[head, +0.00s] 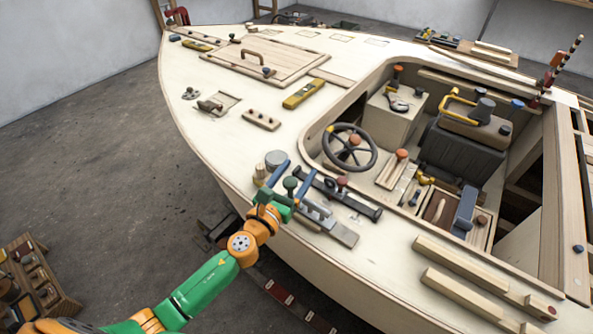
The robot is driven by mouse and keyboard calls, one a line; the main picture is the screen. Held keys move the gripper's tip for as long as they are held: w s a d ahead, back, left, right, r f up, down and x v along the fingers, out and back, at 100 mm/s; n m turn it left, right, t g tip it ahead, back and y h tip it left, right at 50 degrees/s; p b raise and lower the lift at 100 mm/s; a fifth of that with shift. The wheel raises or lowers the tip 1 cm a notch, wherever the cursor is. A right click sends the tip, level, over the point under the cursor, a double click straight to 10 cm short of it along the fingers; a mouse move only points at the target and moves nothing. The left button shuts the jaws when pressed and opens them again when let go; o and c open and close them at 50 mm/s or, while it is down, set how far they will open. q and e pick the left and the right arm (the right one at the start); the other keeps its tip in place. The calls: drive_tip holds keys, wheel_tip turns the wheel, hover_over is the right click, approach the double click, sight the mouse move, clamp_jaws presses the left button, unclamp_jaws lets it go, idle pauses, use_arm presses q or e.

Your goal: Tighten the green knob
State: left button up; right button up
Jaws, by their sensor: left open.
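The dark green knob (290,184) stands upright on the pale plywood deck, near the hull's left edge and left of the steering wheel. My left gripper (300,168) reaches in from the lower left with its two blue fingers spread. In the picture one finger is on each side of the green knob. The fingers look apart from it, but I cannot tell their height or depth relative to it. The knob's base is partly hidden by the gripper. My right gripper is not in view.
Close by are a grey cylinder (276,159), a black bar tool (340,194) with a red knob (342,182), and a flat metal tool (330,222). The steering wheel (350,150) and open cockpit lie to the right. Wooden strips (465,265) lie on the near deck.

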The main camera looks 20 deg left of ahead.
use_arm(q)
drive_tip(key=shift+w+f, duration=0.1)
drive_tip(key=shift+w, duration=0.05)
clamp_jaws()
drive_tip(key=shift+d+f+m+g+h+b, duration=0.1)
drive_tip(key=shift+m+g+h+b, duration=0.2)
drive_tip(key=shift+m+h+b, duration=0.75)
drive_tip(key=m+g+h+b, duration=0.3)
drive_tip(key=b, duration=0.2)
drive_tip(key=s+d+m+g+h+b, duration=0.1)
drive_tip(key=m+g+h+b, duration=0.2)
drive_tip(key=b, duration=0.3)
drive_tip(key=m+g+h+b, duration=0.3)
drive_tip(key=g+h+b, duration=0.1)
drive_tip(key=h+b, duration=0.1)
drive_tip(key=shift+s+d+f+b, duration=0.1)
drive_tip(key=shift+s+d+b, duration=0.3)
drive_tip(key=shift+b, duration=0.3)
drive_tip(key=shift+s+m+g+h+b, duration=0.15)
drive_tip(key=shift+m+g+h+b, duration=0.2)
drive_tip(key=shift+m+g+b, duration=0.35)
drive_tip(key=shift+d+r+g, duration=0.1)
drive_tip(key=shift+r+g, duration=0.15)
drive_tip(key=shift+g, duration=0.05)
